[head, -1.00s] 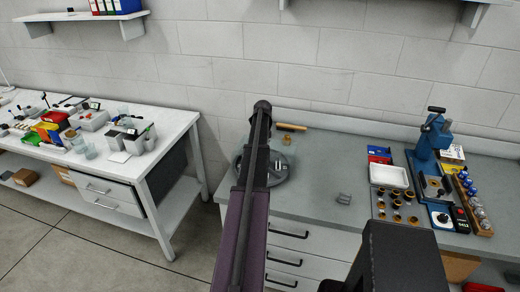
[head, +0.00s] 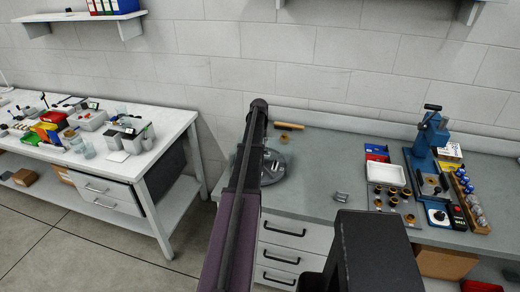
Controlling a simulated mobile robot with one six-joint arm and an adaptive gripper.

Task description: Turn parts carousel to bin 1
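A round grey carousel (head: 272,170) sits at the left end of the grey workbench (head: 318,195). Small pieces show on it, but its bin marks cannot be read. My arm crosses in front of its left part. My gripper is not distinguishable; the arm's far end hides it, so its fingers and any contact with the carousel cannot be seen.
A wooden-handled tool (head: 289,126) lies behind the carousel. A small metal block (head: 341,196) lies on the clear middle of the bench. A white tray (head: 386,173) and a blue press (head: 428,145) stand at right. A white table (head: 150,160) with boxes stands at left.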

